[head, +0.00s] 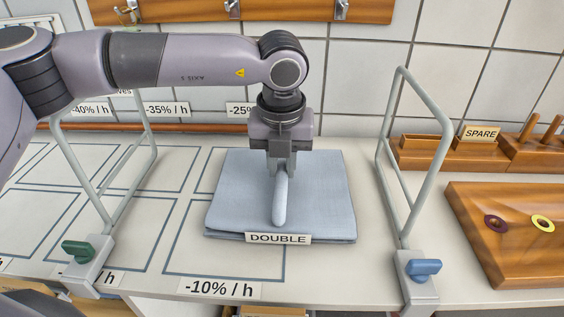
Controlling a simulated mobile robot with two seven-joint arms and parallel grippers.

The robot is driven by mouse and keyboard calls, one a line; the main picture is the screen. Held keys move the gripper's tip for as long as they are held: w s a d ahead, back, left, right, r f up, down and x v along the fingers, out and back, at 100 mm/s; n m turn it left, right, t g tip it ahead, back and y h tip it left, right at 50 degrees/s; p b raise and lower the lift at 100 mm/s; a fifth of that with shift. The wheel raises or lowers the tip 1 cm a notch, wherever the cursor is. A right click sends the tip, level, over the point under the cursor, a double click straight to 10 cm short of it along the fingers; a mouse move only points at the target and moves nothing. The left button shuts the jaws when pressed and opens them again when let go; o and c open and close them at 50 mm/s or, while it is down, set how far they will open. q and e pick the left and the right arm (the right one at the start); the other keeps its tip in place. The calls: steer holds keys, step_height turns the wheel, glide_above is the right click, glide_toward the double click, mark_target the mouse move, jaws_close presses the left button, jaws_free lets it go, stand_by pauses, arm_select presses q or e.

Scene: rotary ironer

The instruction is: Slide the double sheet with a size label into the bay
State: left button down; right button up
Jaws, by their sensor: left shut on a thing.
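The double sheet (325,190) is a folded, pale blue-grey stack on the table with a DOUBLE label (278,239) on its front edge. Where the ridge joins the sheet is unclear. The sheet lies across blue-grey outlined bays, covering much of the one behind the -10% / h label (218,288). My right gripper is out of view.
Grey upright frames stand left (76,165) and right (432,175) of the sheet, with green (78,250) and blue (424,270) knobs at their feet. Outlined bays at left are empty. A wooden board (515,260) with rings and a SPARE rack (480,145) are at right.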

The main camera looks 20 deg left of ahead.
arm_select(q)
steer(key=shift+f+b, duration=0.25)
steer(key=shift+b, duration=0.15)
steer(key=c, duration=0.9)
jaws_free()
steer(key=shift+r, duration=0.1)
steer(key=shift+c, duration=0.2)
steer(key=r, duration=0.4)
steer(key=s+r, duration=0.1)
steer(key=r, duration=0.2)
steer(key=shift+d, duration=0.15)
steer(key=shift+s, duration=0.1)
